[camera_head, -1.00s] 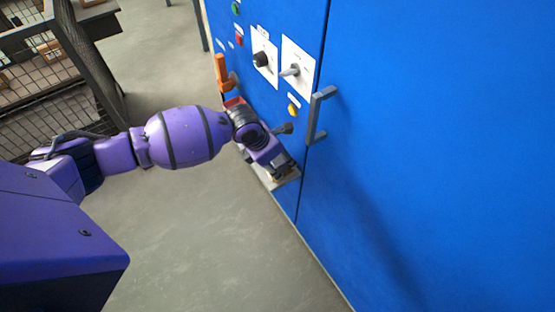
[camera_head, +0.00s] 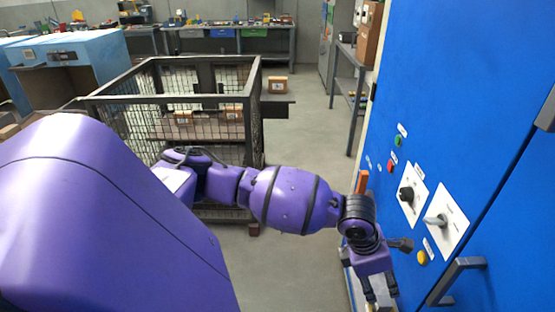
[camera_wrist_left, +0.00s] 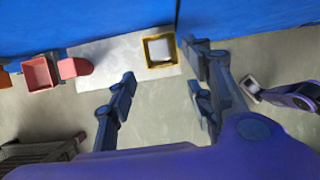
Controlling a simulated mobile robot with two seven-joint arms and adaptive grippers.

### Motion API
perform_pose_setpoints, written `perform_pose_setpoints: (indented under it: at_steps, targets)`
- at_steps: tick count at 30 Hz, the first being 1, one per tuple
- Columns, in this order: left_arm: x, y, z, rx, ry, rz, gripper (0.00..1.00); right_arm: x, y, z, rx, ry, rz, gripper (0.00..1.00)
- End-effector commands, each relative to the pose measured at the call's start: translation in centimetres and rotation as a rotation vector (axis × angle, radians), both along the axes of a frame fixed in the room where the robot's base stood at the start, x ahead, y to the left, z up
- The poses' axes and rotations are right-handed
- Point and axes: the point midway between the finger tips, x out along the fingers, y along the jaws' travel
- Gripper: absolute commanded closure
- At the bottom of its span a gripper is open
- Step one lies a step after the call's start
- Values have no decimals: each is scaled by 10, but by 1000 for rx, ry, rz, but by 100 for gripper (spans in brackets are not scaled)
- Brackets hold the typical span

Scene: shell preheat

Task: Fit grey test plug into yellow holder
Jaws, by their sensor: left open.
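The yellow holder (camera_wrist_left: 147,60) is a square rim on a pale shelf (camera_wrist_left: 112,55) against the blue cabinet, in the left wrist view. A pale grey block-like face (camera_wrist_left: 161,50), which looks like the grey test plug, shows inside the rim; I cannot tell how deep it sits. My left gripper (camera_head: 379,292) points down beside the cabinet in the head view. In the left wrist view its fingers (camera_wrist_left: 162,92) are spread apart with nothing between them, nearer the camera than the holder.
A red open box (camera_wrist_left: 40,74) and a red block (camera_wrist_left: 74,68) lie left of the holder. The cabinet has knobs (camera_head: 436,220), a yellow button (camera_head: 422,257) and a grey handle (camera_head: 458,280). A mesh cage (camera_head: 180,95) stands behind my left arm.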

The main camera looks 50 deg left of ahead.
Motion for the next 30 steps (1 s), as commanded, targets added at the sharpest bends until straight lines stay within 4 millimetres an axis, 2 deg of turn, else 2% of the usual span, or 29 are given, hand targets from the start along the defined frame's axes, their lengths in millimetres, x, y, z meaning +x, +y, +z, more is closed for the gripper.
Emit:
perform_pose_setpoints:
  at_steps: [2, 5, 9, 13, 16, 19, 25, 26, 30]
  targets:
    - [-9, -10, -13, -48, 21, 59, 52, 0, 0, 0, 0, 0, 0, 60]
    - [-31, -34, -42, -173, 75, 239, 52, 0, 0, 0, 0, 0, 0, 60]
    - [-75, -73, -86, -446, 210, 668, 52, 0, 0, 0, 0, 0, 0, 60]
    - [-115, -94, -116, -709, 360, 1132, 52, 0, 0, 1, 0, 0, 0, 60]
    - [-147, -95, -135, -901, 474, 1508, 52, 0, 0, 1, 0, 0, 0, 60]
    - [-182, -85, -151, -1090, 575, 1889, 52, 0, 0, 1, -1, 0, 1, 60]
    - [-264, -38, -175, -1460, 668, 2603, 52, 0, 0, 1, -1, 0, 1, 60]
    - [-276, -31, -177, 1500, -662, -2665, 52, 0, 0, 1, -1, 0, 1, 60]
    - [-322, -1, -183, 1372, -508, -2385, 52, 0, 0, 1, -1, 0, 1, 60]
